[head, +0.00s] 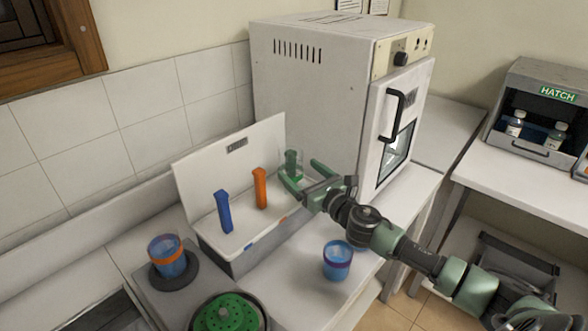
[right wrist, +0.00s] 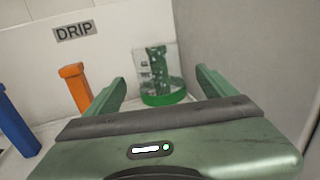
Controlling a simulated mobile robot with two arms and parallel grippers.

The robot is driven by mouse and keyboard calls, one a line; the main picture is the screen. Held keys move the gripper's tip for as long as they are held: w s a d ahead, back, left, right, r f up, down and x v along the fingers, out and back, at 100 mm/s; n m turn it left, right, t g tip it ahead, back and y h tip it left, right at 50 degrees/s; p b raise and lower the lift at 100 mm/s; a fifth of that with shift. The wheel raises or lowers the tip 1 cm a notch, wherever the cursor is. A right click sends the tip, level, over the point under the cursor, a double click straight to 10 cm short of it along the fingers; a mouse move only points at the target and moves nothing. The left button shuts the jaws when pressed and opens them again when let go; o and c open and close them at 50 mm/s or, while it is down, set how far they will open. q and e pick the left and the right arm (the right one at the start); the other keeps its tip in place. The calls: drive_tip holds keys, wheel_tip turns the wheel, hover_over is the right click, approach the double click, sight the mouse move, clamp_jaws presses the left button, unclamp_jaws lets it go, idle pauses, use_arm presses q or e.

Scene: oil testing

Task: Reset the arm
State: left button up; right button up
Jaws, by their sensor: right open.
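My right gripper (head: 299,170) reaches over the right end of the white drip tray (head: 243,238). It is open and empty. In the right wrist view its two green fingers (right wrist: 115,92) stand apart. My left gripper is in neither view.
A blue post (head: 223,212) and an orange post (head: 260,188) stand in the tray. A green perforated rack (head: 226,315) is nearby. A white oven (head: 310,90) stands behind.

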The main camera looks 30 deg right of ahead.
drive_tip(key=shift+s, duration=0.4)
